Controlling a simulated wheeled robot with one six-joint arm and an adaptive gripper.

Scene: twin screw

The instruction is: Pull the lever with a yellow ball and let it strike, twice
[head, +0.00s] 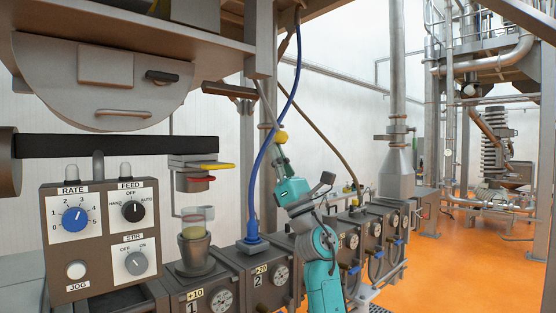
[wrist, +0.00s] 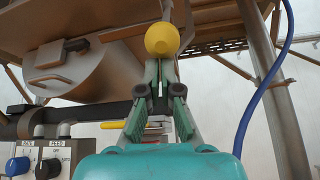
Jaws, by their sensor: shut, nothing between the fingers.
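The yellow ball (head: 281,137) sits at the lower end of a thin grey lever rod (head: 268,108) that hangs from under the overhead platform. In the wrist view the ball (wrist: 162,39) shows just past my fingertips, in the middle. My gripper (head: 282,156) points up from below, its tips close under the ball. In the wrist view its two fingers (wrist: 161,68) meet at the tips with nothing between them. Whether the tips touch the ball I cannot tell.
A blue hose (head: 264,160) runs down just left of my gripper. A control box with knobs (head: 102,238) stands at left, beside a cup (head: 194,250) under a feeder outlet. A row of numbered units (head: 267,282) lies below. Orange floor (head: 440,270) is open at right.

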